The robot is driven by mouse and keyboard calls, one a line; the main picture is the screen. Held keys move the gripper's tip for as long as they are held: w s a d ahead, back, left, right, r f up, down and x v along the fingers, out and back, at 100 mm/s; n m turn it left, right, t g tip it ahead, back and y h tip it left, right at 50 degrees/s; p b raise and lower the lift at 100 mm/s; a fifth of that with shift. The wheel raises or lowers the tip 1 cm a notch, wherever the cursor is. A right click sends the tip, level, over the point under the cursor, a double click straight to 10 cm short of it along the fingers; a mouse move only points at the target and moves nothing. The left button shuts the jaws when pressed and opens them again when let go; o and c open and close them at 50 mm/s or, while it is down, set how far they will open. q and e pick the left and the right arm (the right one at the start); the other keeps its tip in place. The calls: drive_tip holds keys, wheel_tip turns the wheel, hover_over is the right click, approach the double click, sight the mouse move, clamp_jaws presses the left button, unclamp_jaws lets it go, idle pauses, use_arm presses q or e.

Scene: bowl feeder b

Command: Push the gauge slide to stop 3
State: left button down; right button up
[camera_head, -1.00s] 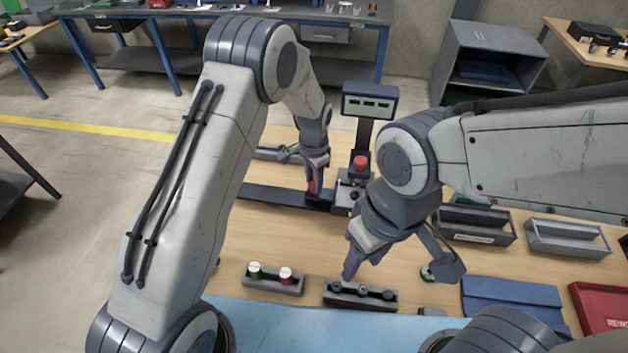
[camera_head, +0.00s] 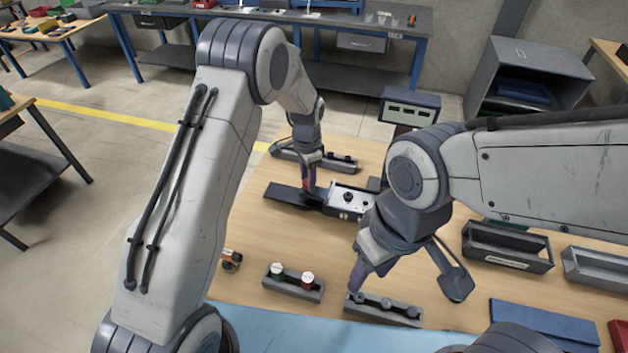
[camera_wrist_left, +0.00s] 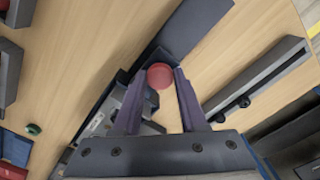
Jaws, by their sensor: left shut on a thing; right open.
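The gauge (camera_head: 352,202) is a pale box on the table with a long dark flat bar (camera_head: 283,194) out to its left. My left gripper (camera_head: 308,186) points down at the bar where it meets the box. It is shut on a round red knob (camera_wrist_left: 159,77), which shows between its fingers in the left wrist view. The slide under the knob is mostly hidden by the fingers, and the stop markings are not readable. My right gripper (camera_head: 408,280) is open and empty, above the front of the table. My right arm hides the gauge's right end.
A display (camera_head: 410,108) stands behind the gauge. A dark rail (camera_head: 330,163) lies behind the bar. In front are a rack with green and red parts (camera_head: 293,285) and a dark rack (camera_head: 395,313) below my right gripper. Grey bins (camera_head: 507,247) stand at right.

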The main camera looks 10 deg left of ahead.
use_arm(q)
drive_tip(key=shift+w, duration=0.1)
drive_tip(key=shift+c, duration=2.2)
unclamp_jaws()
drive_tip(key=shift+r, duration=0.1)
drive_tip(key=shift+r, duration=0.3)
wheel_tip(320, 180, up, 10)
drive_tip(key=b, duration=0.3)
drive_tip(key=shift+f, duration=0.15)
